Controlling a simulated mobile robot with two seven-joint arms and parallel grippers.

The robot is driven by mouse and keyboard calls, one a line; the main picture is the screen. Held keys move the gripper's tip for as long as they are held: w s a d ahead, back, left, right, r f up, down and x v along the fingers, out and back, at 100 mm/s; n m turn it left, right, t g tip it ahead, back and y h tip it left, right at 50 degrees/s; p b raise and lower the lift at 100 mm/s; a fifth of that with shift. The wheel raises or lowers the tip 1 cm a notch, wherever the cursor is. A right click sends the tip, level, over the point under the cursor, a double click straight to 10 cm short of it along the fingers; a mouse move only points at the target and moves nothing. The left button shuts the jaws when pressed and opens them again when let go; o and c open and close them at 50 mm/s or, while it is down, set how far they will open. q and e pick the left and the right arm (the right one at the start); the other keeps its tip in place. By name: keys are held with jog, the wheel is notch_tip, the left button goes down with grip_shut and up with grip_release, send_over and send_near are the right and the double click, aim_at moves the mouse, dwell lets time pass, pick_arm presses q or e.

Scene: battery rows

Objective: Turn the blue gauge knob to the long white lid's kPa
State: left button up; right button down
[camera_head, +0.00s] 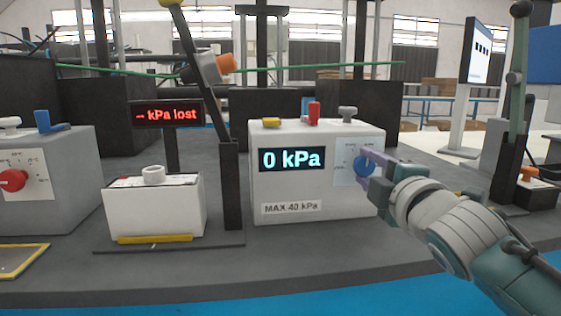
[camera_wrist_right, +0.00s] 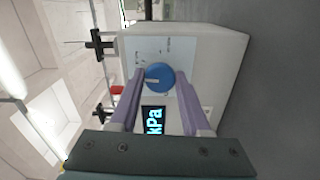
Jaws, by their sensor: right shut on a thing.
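The blue gauge knob (camera_head: 364,166) sits on a pale dial plate on the front of a white box (camera_head: 315,195). The box's display (camera_head: 290,159) reads 0 kPa and its label (camera_head: 291,208) reads MAX 40 kPa. My right gripper (camera_wrist_right: 160,79) is shut on the blue knob, its purple fingers on either side. The knob (camera_wrist_right: 159,77) shows a pale pointer mark; the dial print is too small to read. A smaller white case (camera_head: 153,212) with a round white cap (camera_head: 153,174) stands to the left. I cannot make out a long white lid. My left gripper is not in view.
A red sign (camera_head: 167,114) behind the smaller case reads kPa lost. A grey box with a red knob (camera_head: 12,181) stands at far left. A dark post (camera_head: 230,185) rises between the two white units. Yellow, red and white fittings top the gauge box.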

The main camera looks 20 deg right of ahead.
jog(key=m+p, duration=0.1)
jog(key=m, duration=0.3)
jog(key=shift+r+m, duration=0.1)
jog(key=shift+m, duration=0.2)
jog(key=m+p, duration=0.1)
jog(key=m, duration=0.3)
jog(key=shift+m+p, duration=0.3)
jog(key=m+p, duration=0.1)
jog(key=m, duration=0.2)
jog(key=shift+m, duration=0.3)
jog(key=m, duration=0.4)
jog(key=shift+p, duration=0.4)
jog(key=shift+m, duration=0.3)
jog(key=shift+c, duration=1.9)
grip_release()
jog(key=shift+s, duration=0.1)
